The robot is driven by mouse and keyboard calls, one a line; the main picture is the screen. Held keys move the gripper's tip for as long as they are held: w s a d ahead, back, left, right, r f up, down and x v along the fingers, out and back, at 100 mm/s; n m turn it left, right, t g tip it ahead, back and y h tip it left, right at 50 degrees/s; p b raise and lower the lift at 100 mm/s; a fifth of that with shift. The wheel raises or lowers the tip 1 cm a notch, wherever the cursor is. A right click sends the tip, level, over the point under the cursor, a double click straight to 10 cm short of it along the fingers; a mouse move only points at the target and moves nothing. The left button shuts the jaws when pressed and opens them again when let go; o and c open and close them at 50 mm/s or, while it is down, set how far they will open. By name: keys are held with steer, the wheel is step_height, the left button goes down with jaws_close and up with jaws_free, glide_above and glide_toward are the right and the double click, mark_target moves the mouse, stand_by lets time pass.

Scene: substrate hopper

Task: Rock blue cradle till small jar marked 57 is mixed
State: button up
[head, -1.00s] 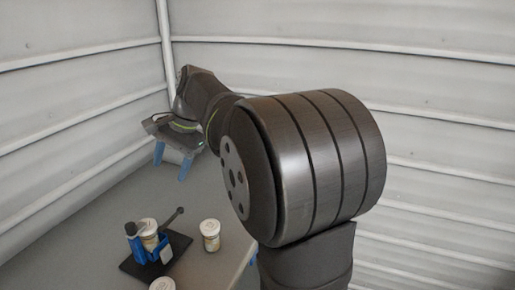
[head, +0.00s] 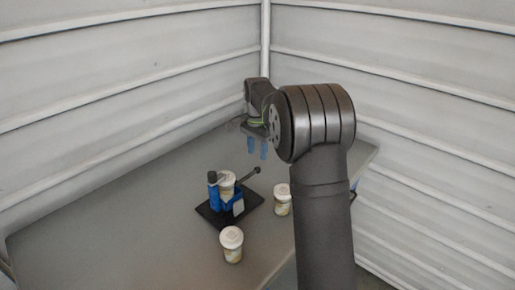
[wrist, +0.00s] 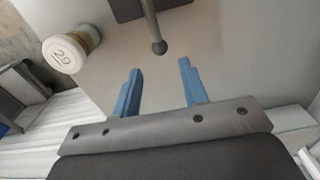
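The blue cradle (head: 213,194) stands on a black base plate (head: 211,217) on the table and holds a white-lidded jar (head: 227,183). Its dark lever ends in a round knob (head: 257,170), which also shows in the wrist view (wrist: 159,47). My gripper (head: 257,156) is just beyond the lever, fingers down. In the wrist view its blue fingers (wrist: 160,79) are apart and empty, with the knob ahead of the gap between them. No lid number is legible in the head view, so I cannot tell which jar is 57.
One loose jar (head: 282,200) stands right of the cradle and another (head: 231,245) in front. A jar in the wrist view (wrist: 65,55) has a lid reading 29, or 62 the other way up. The grey table (head: 110,225) is clear on the left. Ribbed walls stand behind.

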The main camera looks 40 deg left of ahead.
mark_target(257, 169)
steer(key=shift+f, duration=4.2)
steer(key=c, duration=0.6)
steer(key=shift+o, duration=0.2)
